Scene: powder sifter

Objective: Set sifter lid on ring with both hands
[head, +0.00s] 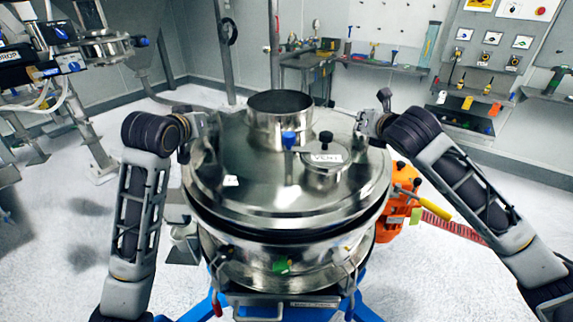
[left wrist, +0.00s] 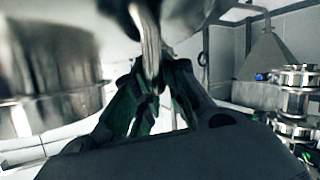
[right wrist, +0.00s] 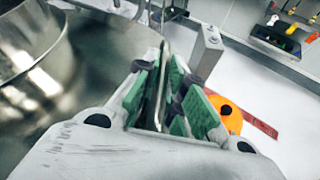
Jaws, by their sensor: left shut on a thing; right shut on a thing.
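The round steel sifter lid (head: 225,160) fills the middle of the head view, with a tall open collar and a smaller capped port marked VENT. It looks about level. Below it is the steel sifter ring (head: 325,258), with a dark band between the two; I cannot tell whether they touch.
A blue stand (head: 368,312) carries the sifter. An orange unit (head: 398,212) with a yellow handle (head: 437,208) sits close to its right side. A workbench (head: 310,60), a wall shelf (head: 385,66) and a panel stand behind. Other machinery is at left. Open floor surrounds the sifter.

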